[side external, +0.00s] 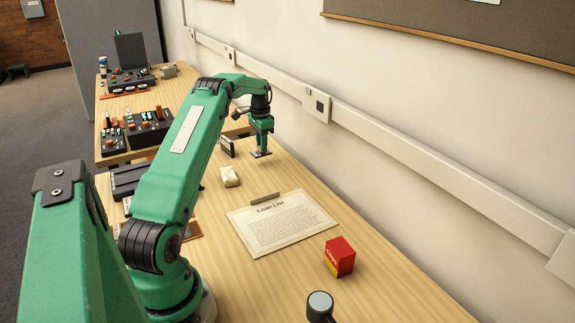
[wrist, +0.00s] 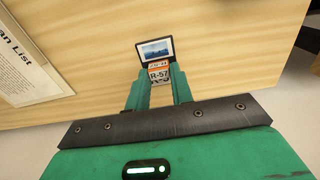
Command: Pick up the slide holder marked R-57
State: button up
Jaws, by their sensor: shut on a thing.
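The slide holder (wrist: 160,73) shows in the wrist view with an orange and white label reading R-57 and a dark-framed blue picture (wrist: 156,49) at its far end. My gripper (wrist: 160,88) is shut on it, one green finger on each side of the label. In the side external view my gripper (side external: 261,149) points down over the far part of the wooden table, with the dark, flat holder (side external: 262,154) at its fingertips. I cannot tell whether the holder touches the table.
A Loan List sheet (side external: 282,224) lies mid-table. A pale block (side external: 229,176) and a small dark upright object (side external: 227,147) stand left of my gripper. A red and yellow box (side external: 339,256) is nearer the front. The wall runs along the right. Black trays (side external: 128,180) sit behind my arm.

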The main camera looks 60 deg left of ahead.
jog(key=w+d+r, duration=0.3)
jog(key=d+r, duration=0.3)
jog(key=d, duration=0.5)
jog(key=shift+w+r, duration=0.2)
jog(key=shift+r, duration=0.1)
jog(key=shift+d, duration=0.1)
